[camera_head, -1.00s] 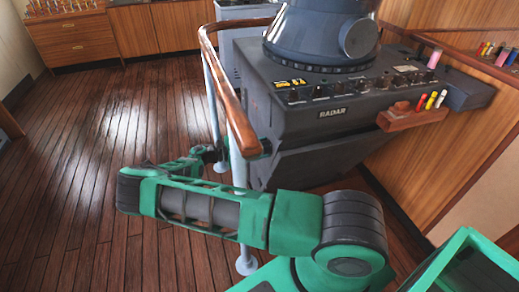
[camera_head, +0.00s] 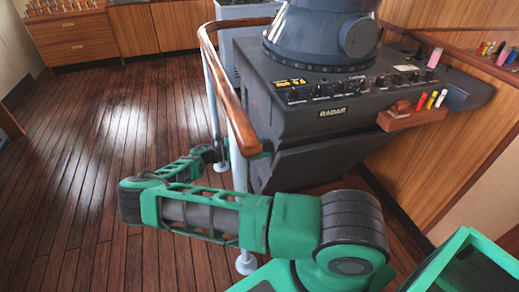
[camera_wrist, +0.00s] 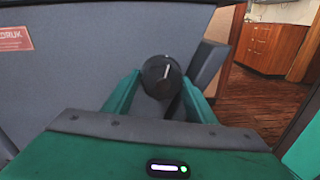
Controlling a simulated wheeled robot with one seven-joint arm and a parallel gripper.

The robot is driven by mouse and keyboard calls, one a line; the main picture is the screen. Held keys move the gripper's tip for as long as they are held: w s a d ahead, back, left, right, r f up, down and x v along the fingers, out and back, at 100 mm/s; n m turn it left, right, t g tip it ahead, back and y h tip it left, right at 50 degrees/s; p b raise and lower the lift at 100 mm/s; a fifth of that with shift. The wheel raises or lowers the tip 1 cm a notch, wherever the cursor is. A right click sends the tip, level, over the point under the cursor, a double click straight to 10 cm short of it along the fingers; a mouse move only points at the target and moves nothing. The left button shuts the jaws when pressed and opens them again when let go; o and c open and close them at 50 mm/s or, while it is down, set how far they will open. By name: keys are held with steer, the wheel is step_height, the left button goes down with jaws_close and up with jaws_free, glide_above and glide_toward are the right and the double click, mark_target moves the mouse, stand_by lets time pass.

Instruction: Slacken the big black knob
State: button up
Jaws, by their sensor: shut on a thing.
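The big black knob (camera_wrist: 152,84) is on the grey side panel in the wrist view, round with a white pointer line that leans slightly right of upright. My gripper (camera_wrist: 161,90) has its two green fingers on either side of the knob, closed on it. In the head view my arm reaches behind the wooden-topped rail to the left side of the radar console (camera_head: 300,118). The knob is hidden there, and my gripper is mostly hidden by the rail and console.
The curved wooden handrail (camera_head: 228,98) on pale posts stands close to my arm. A dark lever-like part (camera_wrist: 207,64) sits just right of the knob. A small wooden holder with coloured markers (camera_head: 412,118) is on the console's right. The wooden floor at left is clear.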

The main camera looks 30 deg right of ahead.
steer(key=shift+s+f, duration=0.15)
steer(key=shift+s, duration=0.15)
steer(key=o, duration=0.9)
steer(key=shift+o, duration=0.2)
steer(key=shift+w, duration=0.1)
steer(key=shift+w, duration=0.1)
steer(key=v, duration=1)
steer(key=shift+w+a, duration=0.15)
steer(key=shift+a, duration=0.2)
